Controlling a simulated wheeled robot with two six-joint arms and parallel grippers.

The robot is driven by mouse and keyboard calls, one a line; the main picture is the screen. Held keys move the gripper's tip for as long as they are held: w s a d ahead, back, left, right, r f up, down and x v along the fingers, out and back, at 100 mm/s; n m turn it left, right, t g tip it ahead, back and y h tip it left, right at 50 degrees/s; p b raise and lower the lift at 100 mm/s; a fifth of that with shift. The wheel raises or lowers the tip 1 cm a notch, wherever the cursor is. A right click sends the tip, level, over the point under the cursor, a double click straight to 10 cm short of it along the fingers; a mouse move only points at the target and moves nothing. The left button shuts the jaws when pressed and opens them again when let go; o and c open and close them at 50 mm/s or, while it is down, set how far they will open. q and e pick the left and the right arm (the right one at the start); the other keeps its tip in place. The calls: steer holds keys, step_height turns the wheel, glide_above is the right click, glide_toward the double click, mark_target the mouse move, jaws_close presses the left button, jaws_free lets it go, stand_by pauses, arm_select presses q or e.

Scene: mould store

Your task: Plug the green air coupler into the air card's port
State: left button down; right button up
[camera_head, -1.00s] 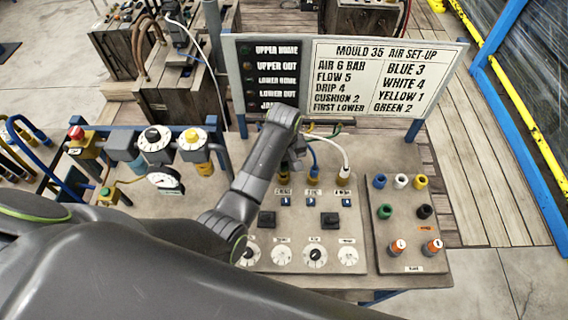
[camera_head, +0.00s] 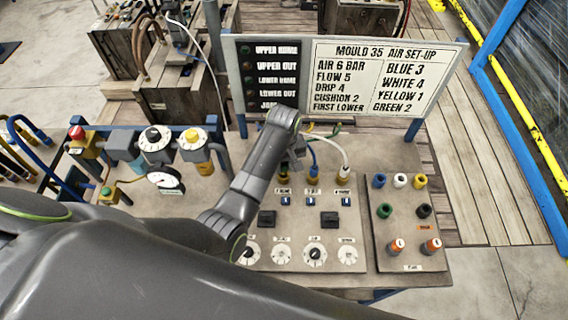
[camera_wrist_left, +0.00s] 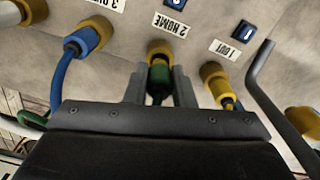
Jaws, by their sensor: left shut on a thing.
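The green air coupler (camera_wrist_left: 158,84) is between the two fingers of my left gripper (camera_wrist_left: 158,92), which is shut on it. In the left wrist view its nose meets the brass port labelled 2 HOME (camera_wrist_left: 160,49); I cannot tell how deep it sits. In the head view my left gripper (camera_head: 295,160) is over the panel's back row, and the coupler is hidden there. The port (camera_head: 283,177) shows just below the gripper. The air card (camera_head: 385,78) stands behind the panel and reads GREEN 2. My right gripper is not in view.
A blue hose coupler (camera_wrist_left: 82,42) and a yellow one (camera_wrist_left: 225,95) sit at the neighbouring ports, close to my fingers. A white hose (camera_head: 340,150) runs to the port at right. A board of coloured caps (camera_head: 408,258) lies at right. Gauges and valves stand at left.

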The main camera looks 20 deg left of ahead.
arm_select(q)
steer(key=shift+f, duration=0.5)
stand_by(0.6)
steer(key=shift+f, duration=0.65)
stand_by(0.8)
steer(key=c, duration=0.7)
jaws_free()
steer(key=shift+c, duration=0.2)
steer(key=shift+r, duration=0.15)
steer(key=shift+r, duration=3.7)
steer(key=shift+f, duration=0.1)
